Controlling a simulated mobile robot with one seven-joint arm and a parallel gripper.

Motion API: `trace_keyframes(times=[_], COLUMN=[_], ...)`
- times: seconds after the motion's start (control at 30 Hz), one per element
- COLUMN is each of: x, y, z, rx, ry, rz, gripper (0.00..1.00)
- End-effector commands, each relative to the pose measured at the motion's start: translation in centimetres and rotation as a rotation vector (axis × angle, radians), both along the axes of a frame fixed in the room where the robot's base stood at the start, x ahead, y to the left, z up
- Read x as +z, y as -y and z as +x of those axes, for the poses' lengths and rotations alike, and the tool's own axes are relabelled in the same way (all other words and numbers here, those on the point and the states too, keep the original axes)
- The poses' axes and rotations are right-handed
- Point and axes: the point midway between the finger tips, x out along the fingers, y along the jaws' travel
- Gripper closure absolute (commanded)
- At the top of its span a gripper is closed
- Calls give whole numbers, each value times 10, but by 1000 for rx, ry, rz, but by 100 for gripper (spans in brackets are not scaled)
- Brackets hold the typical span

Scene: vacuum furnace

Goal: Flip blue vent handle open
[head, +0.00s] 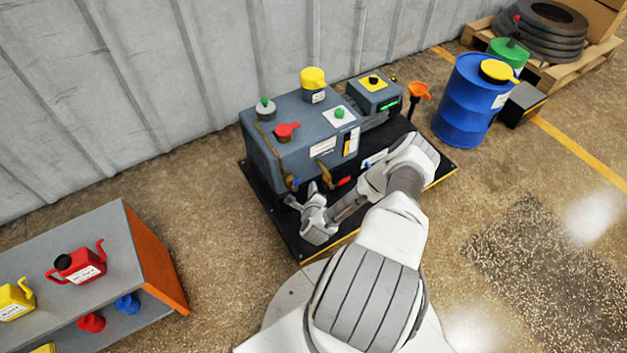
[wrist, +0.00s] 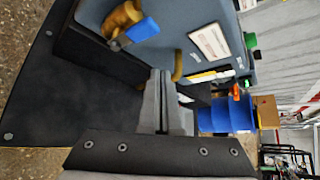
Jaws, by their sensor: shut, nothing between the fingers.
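The blue vent handle (wrist: 143,29) sits on a brass valve (wrist: 120,20) low on the grey machine, at the top of the wrist view. The fingers point toward the machine and are apart from the handle, which lies up and left of the fingertips in the wrist view. In the head view my gripper (head: 300,198) is just below the handle, partly hidden by its own wrist.
The grey machine (head: 262,150) stands on a black base plate (head: 262,190). A red handle (head: 344,181) is to the right of the blue one, near my arm. A blue barrel (head: 466,105) stands at right, and a shelf (head: 105,235) with cans at left.

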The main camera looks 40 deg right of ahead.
Motion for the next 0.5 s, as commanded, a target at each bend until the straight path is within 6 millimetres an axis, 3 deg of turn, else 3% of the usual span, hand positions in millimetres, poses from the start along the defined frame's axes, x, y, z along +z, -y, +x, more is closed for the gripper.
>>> trace_keyframes(times=[0.2,0.5], x=[6,6], y=[-27,-36], z=[-31,-43], rx=[-1,-1], ry=[-1,0], rz=[1,-1], gripper=[100,100])
